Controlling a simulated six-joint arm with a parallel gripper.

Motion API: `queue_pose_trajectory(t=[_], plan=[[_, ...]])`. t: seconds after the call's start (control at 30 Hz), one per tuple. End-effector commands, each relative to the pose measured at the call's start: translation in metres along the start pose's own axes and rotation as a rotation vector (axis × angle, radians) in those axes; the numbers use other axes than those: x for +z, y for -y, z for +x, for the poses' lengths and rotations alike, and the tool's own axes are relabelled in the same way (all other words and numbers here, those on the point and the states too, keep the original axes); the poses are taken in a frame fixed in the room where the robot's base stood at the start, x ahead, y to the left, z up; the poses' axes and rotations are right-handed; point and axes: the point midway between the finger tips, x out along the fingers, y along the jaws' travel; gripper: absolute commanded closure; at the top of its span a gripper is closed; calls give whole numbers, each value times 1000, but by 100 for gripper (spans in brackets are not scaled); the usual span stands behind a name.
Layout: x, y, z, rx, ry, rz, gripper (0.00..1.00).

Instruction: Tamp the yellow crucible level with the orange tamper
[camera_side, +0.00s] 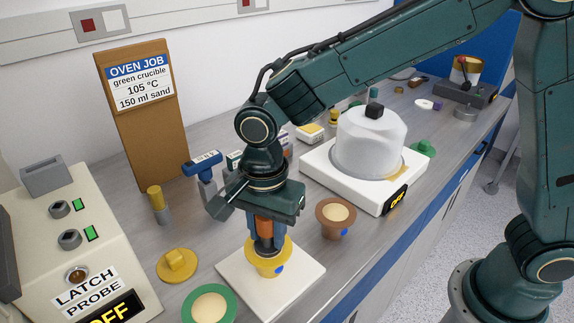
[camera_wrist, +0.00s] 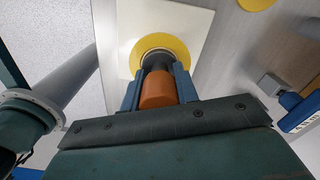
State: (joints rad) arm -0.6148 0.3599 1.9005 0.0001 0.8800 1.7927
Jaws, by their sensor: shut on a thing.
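My gripper (camera_side: 265,229) points down and is shut on the orange tamper (camera_side: 264,228). The tamper's orange handle and dark lower end also show in the wrist view (camera_wrist: 158,90). The yellow crucible (camera_side: 268,262) has a blue dot on its side and stands upright on a white square plate (camera_side: 310,268). The tamper's dark end is at the crucible's mouth, and it covers most of the contents. A rim of pale sand shows around it in the wrist view. I cannot tell how deep the tamper's foot sits or whether the surface is level.
A green-rimmed crucible (camera_side: 209,306) stands at front left and a brown crucible (camera_side: 335,218) to the right, both holding sand. A yellow lid (camera_side: 177,264) lies at left. A white hotplate with a clear domed cover (camera_side: 368,143) stands behind. The OVEN JOB board (camera_side: 144,117) and probe box (camera_side: 75,240) are left.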

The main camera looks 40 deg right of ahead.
Motion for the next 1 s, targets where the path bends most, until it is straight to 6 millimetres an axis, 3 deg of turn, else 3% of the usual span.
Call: queue_pose_trajectory(t=[0.47,1.0], plan=[[0,0,0,2,0,0,93],[0,0,-29,-1,0,0,93]])
